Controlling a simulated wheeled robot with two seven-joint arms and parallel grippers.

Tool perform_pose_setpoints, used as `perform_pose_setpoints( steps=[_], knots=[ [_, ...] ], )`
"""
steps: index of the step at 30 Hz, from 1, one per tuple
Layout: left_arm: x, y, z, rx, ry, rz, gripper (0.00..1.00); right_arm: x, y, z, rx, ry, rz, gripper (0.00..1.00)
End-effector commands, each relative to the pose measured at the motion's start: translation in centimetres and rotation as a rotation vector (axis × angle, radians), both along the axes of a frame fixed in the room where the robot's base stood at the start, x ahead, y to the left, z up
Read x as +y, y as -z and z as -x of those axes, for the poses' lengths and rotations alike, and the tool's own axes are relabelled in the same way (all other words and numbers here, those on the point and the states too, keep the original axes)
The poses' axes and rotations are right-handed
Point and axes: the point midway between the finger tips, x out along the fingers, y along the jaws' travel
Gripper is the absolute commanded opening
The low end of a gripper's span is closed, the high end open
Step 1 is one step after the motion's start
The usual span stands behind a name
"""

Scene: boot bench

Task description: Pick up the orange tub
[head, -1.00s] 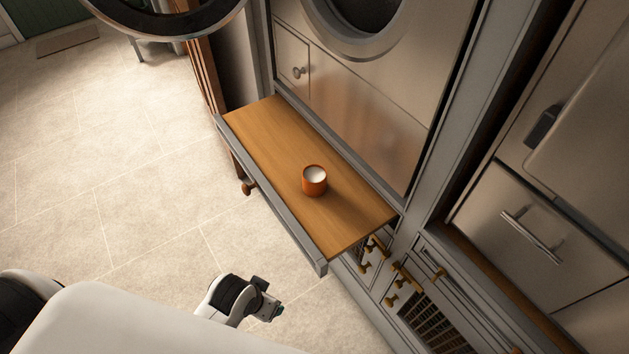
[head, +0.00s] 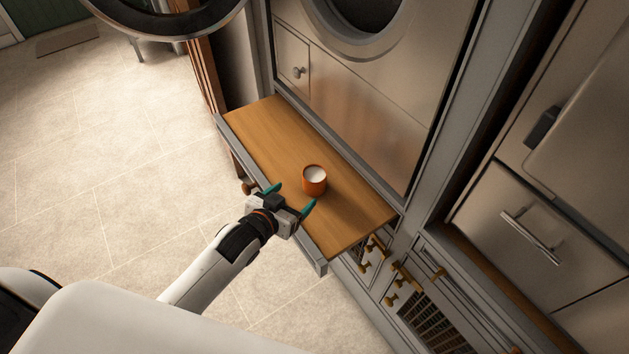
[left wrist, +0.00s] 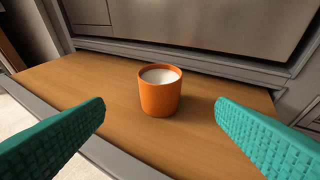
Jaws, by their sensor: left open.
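The orange tub (head: 314,186) stands upright on a pulled-out wooden shelf, with something white inside it. It also shows in the middle of the left wrist view (left wrist: 160,97). My left gripper (head: 292,195) is open, its teal fingers spread wide over the shelf's front edge and pointing toward the tub. In the left wrist view the tub sits between and beyond the two fingertips (left wrist: 160,110), apart from both. My right gripper is not in view.
The wooden shelf (head: 260,135) has a grey front rail (head: 268,190) and is otherwise bare. A metal cabinet front with a round door (head: 365,20) rises behind it. Brass knobs (head: 376,245) sit below the shelf at right. Open tiled floor (head: 110,180) lies at left.

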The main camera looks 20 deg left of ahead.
Motion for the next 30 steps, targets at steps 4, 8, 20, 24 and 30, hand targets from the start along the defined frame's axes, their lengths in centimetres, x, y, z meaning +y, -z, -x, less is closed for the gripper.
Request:
perform_pose_setpoints(
  steps=[4,8,20,24,30],
  knots=[
    [-0.4,0.6,-2.3,-0.012,0.003,0.004,0.79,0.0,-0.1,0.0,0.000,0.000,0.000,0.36],
    [-0.8,1.6,-4.4,-0.011,0.002,0.003,0.79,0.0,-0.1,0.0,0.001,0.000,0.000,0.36],
    [-1.5,3.3,-7.8,-0.010,0.002,0.003,0.79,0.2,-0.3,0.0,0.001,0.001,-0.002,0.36],
    [-1.9,4.3,-9.5,-0.010,0.002,0.003,0.79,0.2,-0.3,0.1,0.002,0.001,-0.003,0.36],
    [-2.2,4.9,-10.6,-0.010,0.003,0.003,0.79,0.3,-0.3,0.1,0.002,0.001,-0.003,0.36]
  ],
)
